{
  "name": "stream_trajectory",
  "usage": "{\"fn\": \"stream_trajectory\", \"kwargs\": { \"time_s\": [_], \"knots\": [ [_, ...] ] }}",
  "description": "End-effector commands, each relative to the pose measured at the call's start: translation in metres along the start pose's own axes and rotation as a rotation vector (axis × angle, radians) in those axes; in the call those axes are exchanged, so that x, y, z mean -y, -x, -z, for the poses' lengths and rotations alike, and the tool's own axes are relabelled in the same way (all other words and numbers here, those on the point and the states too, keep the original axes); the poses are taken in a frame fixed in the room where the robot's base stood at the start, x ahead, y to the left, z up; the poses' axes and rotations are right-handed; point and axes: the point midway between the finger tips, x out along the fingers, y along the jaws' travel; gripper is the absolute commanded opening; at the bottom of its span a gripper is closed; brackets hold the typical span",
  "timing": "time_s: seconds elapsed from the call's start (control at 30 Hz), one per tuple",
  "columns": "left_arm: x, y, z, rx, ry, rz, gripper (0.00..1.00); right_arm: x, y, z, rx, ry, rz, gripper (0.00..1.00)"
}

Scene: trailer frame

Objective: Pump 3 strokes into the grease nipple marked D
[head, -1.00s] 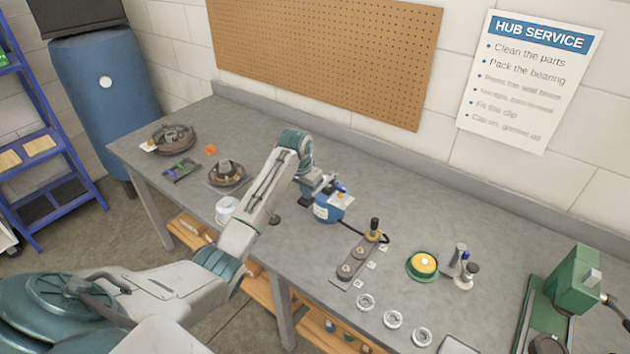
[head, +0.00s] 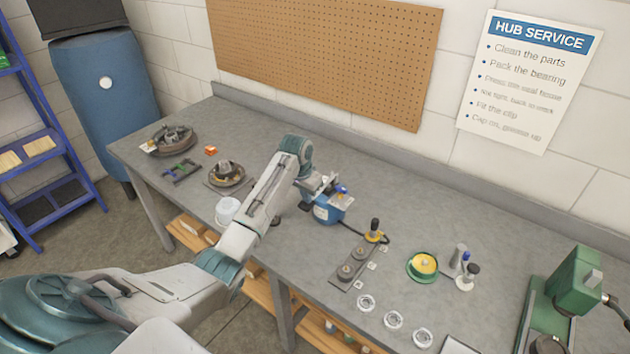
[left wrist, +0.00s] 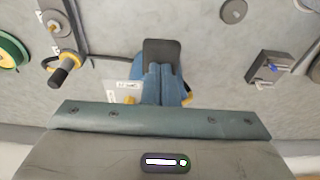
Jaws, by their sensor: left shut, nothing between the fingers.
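The blue grease pump (head: 326,213) stands mid-bench with a dark paddle (head: 305,207) at its front left. The paddle also shows in the left wrist view (left wrist: 161,52). A black hose runs from the pump to a yellow-collared coupler with a black handle (head: 374,227), standing at the far end of the nipple strip (head: 344,283). Two round nipple seats beside it are uncovered. The small white cards by the strip are too small to read. My left gripper (head: 322,184) is shut and empty, just above the pump; contact is unclear. My right gripper is out of view.
A green press (head: 572,285) stands far right. Hub parts (head: 227,174) and a white tub (head: 227,210) are left. The bench behind the pump is clear.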

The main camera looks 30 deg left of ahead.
Motion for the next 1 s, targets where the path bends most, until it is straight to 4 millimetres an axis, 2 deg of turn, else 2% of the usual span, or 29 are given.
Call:
{"fn": "stream_trajectory", "kwargs": {
  "time_s": [0.27, 1.0],
  "knots": [
    [0.000, 0.027, 0.008, -0.002, 0.000, 0.000, 0.00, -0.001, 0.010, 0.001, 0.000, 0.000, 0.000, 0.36],
    [0.000, 0.090, 0.026, -0.003, 0.000, 0.000, 0.00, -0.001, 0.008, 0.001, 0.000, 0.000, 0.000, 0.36]
  ]
}}
